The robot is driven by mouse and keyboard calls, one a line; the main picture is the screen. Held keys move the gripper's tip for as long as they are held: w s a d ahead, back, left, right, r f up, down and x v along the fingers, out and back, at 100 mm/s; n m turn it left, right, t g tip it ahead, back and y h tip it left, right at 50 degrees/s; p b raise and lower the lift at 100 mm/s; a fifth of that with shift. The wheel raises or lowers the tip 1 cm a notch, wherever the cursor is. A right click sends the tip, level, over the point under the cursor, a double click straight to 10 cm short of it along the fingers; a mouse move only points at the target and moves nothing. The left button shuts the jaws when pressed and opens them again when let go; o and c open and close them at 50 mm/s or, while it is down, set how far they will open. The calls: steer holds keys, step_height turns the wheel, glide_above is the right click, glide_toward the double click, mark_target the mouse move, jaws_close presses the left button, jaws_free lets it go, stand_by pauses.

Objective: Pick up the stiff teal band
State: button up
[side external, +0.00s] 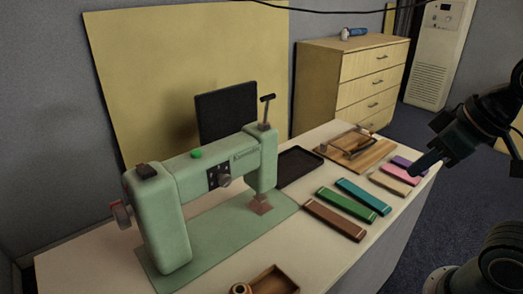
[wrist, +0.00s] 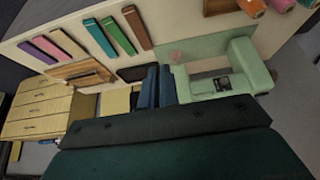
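The stiff teal band (side external: 363,196) lies flat on the table in the side view, between the green band (side external: 347,204) and the tan band (side external: 393,180). In the wrist view the teal band (wrist: 100,38) is at the upper left, clear of my fingers. My gripper (side external: 420,168) is above and beyond the table's right edge, to the right of the teal band and apart from it. In the wrist view my gripper's two dark blue fingers (wrist: 159,72) are close together with nothing visible between them.
A brown band (side external: 335,220), pink band (side external: 403,173) and purple band (side external: 410,165) lie in the same row. A green sewing machine (side external: 205,185) stands left, with a black tray (side external: 299,166) and a wooden board (side external: 372,153) behind the bands. A small wooden box (side external: 273,281) sits in front.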

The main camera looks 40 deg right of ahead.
steer(key=o, duration=1.3)
steer(key=m+g, duration=0.1)
steer(key=g, duration=0.5)
glide_above(366, 197)
step_height(366, 197, down, 17)
steer(key=shift+f, duration=0.2)
step_height(366, 197, down, 7)
steer(key=shift+f, duration=0.8)
